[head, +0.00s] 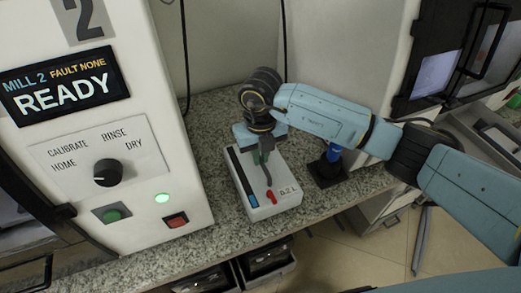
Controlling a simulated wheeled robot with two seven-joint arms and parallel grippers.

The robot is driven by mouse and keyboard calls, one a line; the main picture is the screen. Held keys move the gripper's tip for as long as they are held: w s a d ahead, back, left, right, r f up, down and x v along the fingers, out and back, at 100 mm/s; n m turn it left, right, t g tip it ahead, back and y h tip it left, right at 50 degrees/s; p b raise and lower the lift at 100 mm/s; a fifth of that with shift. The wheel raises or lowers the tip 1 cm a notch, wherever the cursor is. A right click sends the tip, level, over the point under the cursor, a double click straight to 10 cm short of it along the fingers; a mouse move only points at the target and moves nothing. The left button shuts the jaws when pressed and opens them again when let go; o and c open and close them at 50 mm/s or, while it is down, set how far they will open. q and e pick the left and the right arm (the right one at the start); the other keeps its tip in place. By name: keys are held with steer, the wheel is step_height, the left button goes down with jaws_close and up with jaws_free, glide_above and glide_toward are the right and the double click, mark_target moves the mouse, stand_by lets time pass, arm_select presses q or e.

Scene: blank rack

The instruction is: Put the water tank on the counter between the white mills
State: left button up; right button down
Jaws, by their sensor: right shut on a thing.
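The water tank (282,207) is a white box with a dark strip, a blue mark, a red part and small lettering on its top. It is at the counter (225,205) between the two white mills, near the front edge. I cannot tell whether its base touches the counter. My right gripper (262,158) is over the tank's top, pointing down, and is shut on the tank; the arm hides part of the grasp. The left mill (150,130) shows a READY display. The right mill (350,45) is partly behind my right arm. My left gripper is not in view.
A small blue item on a black base (328,172) stands just right of the tank, close under my right arm. Dark cables (184,60) hang at the back wall. Bare counter shows behind the tank. Bins (265,262) sit below the counter edge.

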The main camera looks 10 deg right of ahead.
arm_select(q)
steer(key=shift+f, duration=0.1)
arm_select(e)
steer(key=c, duration=1.9)
jaws_free()
steer(key=shift+f, duration=0.25)
steer(key=o, duration=0.4)
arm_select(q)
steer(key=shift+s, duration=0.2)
arm_select(e)
steer(key=shift+r, duration=0.1)
steer(key=shift+r, duration=0.25)
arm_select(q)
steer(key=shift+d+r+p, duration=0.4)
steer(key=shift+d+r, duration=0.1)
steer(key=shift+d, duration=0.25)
arm_select(e)
step_height(320, 180, up, 12)
